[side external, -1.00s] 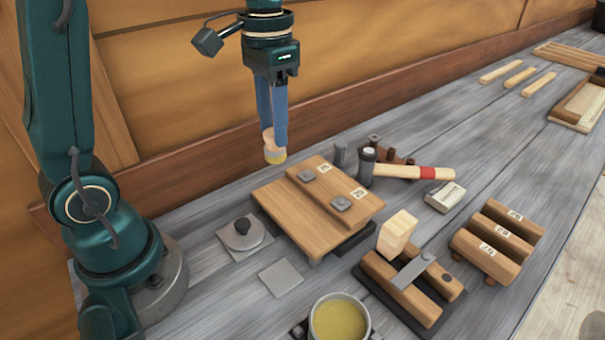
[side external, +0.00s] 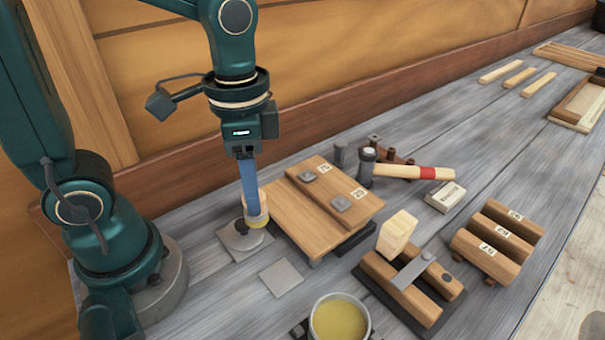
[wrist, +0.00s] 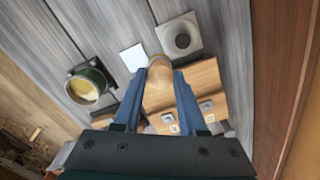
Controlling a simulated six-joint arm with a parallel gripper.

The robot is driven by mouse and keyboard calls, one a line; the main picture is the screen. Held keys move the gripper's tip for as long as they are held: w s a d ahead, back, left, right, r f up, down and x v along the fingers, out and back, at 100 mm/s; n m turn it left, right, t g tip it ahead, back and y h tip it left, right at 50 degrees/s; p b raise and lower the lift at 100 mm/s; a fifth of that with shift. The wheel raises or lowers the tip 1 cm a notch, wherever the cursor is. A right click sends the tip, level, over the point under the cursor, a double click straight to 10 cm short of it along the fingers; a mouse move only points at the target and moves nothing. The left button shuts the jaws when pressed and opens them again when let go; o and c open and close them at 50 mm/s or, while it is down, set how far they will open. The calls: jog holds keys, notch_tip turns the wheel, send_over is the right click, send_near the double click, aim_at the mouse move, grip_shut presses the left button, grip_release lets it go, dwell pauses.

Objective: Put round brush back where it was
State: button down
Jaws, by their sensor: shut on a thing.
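The round brush (side external: 257,216), pale wood with a yellowish lower end, is held in my gripper (side external: 251,192), whose blue fingers are shut on it. Its lower end hangs beside the left edge of the sloped plank block and in front of the grey square plate with a dark round piece (side external: 233,242); whether it touches either cannot be told. Where the brush stood before is not shown.
The sloped plank block (side external: 318,235) stands right of the brush. A plain grey square (side external: 281,278) and a pot of yellow stuff (side external: 340,319) lie nearer.

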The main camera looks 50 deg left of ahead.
jog(key=shift+s+d+f, duration=0.1)
jog(key=shift+d+f, duration=0.85)
jog(key=shift+f, duration=0.3)
jog(key=shift+d+f, duration=1)
jog(key=shift+f, duration=0.25)
jog(key=shift+s+d+f, duration=0.1)
jog(key=shift+d+f, duration=0.85)
jog(key=shift+f, duration=0.3)
jog(key=shift+f, duration=0.1)
jog(key=shift+c, duration=2.3)
grip_release()
jog(key=shift+w, duration=0.1)
notch_tip(320, 180, up, 11)
jog(key=s+a+n+t, duration=0.2)
jog(key=a+n+t, duration=0.3)
jog(key=a, duration=0.3)
jog(key=shift+s+r+n+t, duration=0.2)
jog(key=shift+n+t, duration=0.1)
jog(key=shift+n, duration=0.1)
